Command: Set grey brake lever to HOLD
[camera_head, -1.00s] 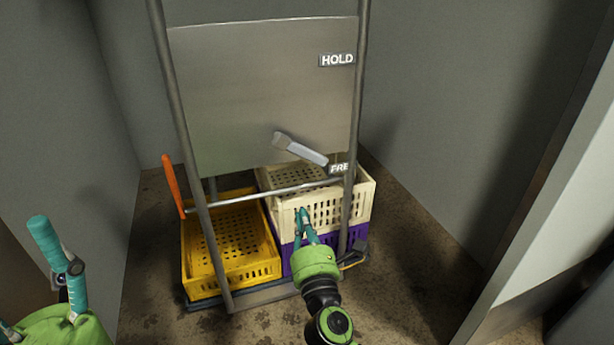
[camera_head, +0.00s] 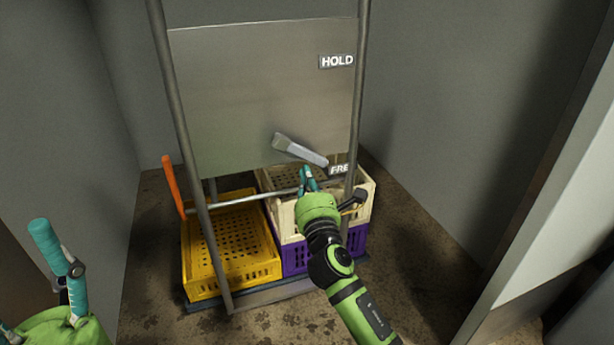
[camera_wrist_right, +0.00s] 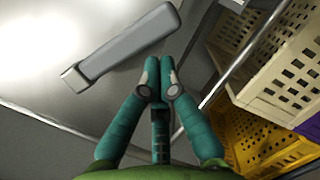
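The grey brake lever (camera_head: 300,150) is on the metal panel (camera_head: 260,90) of the trolley. It slants down to the right, its end beside the FREE label (camera_head: 339,169). The HOLD label (camera_head: 337,61) is higher on the panel's right side. My right gripper (camera_head: 308,172) is just below the lever's lower end. In the right wrist view its fingertips (camera_wrist_right: 159,70) are together with nothing between them, and the lever (camera_wrist_right: 125,45) lies beyond them, apparently apart. My left gripper (camera_head: 25,285) is at the lower left, fingers wide apart and empty.
The trolley carries a yellow crate (camera_head: 187,262) and a cream crate (camera_head: 362,205) on a purple crate (camera_head: 296,258). An orange handle (camera_head: 173,185) stands at its left. Grey walls close in on both sides. A crossbar (camera_head: 240,196) runs below the panel.

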